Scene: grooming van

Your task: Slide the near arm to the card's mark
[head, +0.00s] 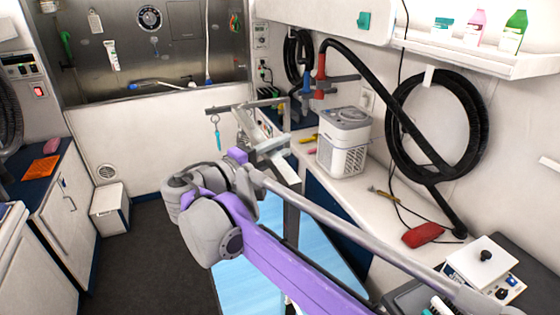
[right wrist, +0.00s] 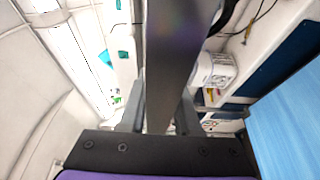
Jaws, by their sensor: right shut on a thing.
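My right gripper (head: 272,146) is shut on a grey metal bar. In the right wrist view the bar (right wrist: 175,65) passes between the two fingers (right wrist: 160,112), large and close to the camera. In the head view a dark upright post (head: 291,215) stands just below the gripper, over the blue table top (head: 250,275). A thin grooming arm (head: 245,106) reaches left above the gripper, with a teal-ended tether (head: 217,135) hanging from it. My own arm hides much of the near post and table. I cannot make out the card or its mark. My left gripper is not in view.
A white dryer unit (head: 345,145) stands on the right counter, with a red pouch (head: 422,235) nearer. A coiled black hose (head: 438,125) hangs on the right wall, below a bottle shelf (head: 460,60). Dark floor (head: 140,260) lies open at left.

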